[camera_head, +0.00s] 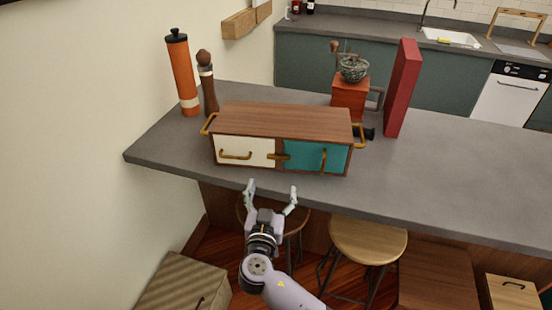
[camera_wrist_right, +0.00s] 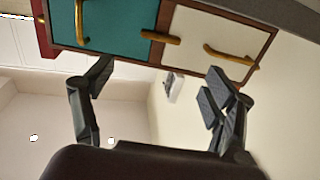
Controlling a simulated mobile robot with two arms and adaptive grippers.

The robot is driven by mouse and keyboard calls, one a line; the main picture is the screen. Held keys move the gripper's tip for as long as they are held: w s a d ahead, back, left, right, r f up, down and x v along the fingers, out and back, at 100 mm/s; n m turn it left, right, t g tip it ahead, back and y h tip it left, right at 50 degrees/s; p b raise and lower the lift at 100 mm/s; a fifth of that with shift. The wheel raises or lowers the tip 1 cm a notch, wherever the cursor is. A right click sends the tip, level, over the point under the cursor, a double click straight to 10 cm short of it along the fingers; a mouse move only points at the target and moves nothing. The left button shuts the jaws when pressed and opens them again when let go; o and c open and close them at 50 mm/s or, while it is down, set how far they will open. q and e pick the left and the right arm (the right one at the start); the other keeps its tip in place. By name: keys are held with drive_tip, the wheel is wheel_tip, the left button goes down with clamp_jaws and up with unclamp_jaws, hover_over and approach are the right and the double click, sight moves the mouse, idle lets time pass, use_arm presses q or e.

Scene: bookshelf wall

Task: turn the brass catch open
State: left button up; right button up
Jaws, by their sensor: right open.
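A wooden cabinet (camera_head: 290,121) stands on the grey counter, with a cream door on the left and a teal door on the right. The brass catch (camera_head: 279,156) lies roughly level across the seam between the two doors. It also shows in the right wrist view (camera_wrist_right: 160,37), where the picture is turned over. My right gripper (camera_head: 271,190) is open and empty, in front of the counter edge and a little below the catch, apart from it. In the right wrist view its fingers (camera_wrist_right: 160,85) are spread wide. My left gripper is not in view.
On the grey counter (camera_head: 450,180) an orange cylinder (camera_head: 183,75) and a pepper mill (camera_head: 208,88) stand behind left. A coffee grinder (camera_head: 350,95) and a red upright box (camera_head: 402,88) stand behind right. Stools (camera_head: 368,240) are below. The counter's right side is clear.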

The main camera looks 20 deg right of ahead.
sight(278, 159)
drive_tip(key=p+x, duration=0.2)
drive_tip(key=x, duration=0.8)
drive_tip(key=shift+r+p, duration=0.1)
drive_tip(key=shift+p, duration=0.2)
drive_tip(key=shift+x, duration=0.85)
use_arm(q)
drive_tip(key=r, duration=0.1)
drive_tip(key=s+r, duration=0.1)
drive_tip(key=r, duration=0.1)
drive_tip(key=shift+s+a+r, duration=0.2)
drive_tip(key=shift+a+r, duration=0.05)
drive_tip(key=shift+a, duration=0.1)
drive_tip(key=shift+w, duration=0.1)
use_arm(e)
drive_tip(key=shift+c, duration=0.3)
drive_tip(key=c, duration=1.1)
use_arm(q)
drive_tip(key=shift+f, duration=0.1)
